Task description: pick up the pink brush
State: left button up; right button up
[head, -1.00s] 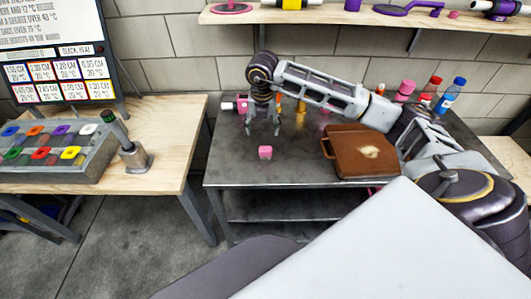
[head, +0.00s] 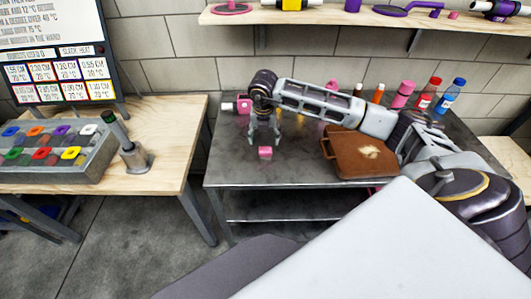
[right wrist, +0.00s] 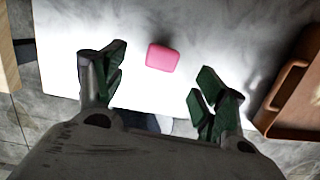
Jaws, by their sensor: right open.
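A small pink block (head: 265,152), the likeliest pink brush, lies on the grey metal table (head: 235,172) near its front left. No bristles can be made out on it. My right gripper (head: 264,139) points down just behind and above the block, with nothing held. In the right wrist view the pink block (right wrist: 162,57) lies on the bright tabletop, beyond the open green fingers (right wrist: 160,86) and roughly centred between them. My left gripper is not in view.
A brown case (head: 358,152) lies right of my gripper; its edge also shows in the right wrist view (right wrist: 292,95). Several bottles, including a blue one (head: 447,97), stand behind my right arm. A wooden bench (head: 165,178) stands left across a gap.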

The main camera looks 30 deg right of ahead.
aim_at(266, 148)
notch_tip(266, 148, down, 3)
jog(key=shift+w+d+r, duration=0.1)
jog(key=shift+w+r, duration=0.05)
jog(key=shift+r, duration=0.05)
jog(key=shift+f, duration=0.3)
jog(key=shift+d+f, duration=0.15)
jog(key=shift+f, duration=0.45)
jog(key=shift+d+f+p, duration=0.1)
jog(key=shift+f+p, duration=0.3)
jog(key=shift+f, duration=0.55)
jog(key=shift+d+f, duration=0.1)
jog(key=shift+f, duration=0.75)
jog(key=c, duration=1.1)
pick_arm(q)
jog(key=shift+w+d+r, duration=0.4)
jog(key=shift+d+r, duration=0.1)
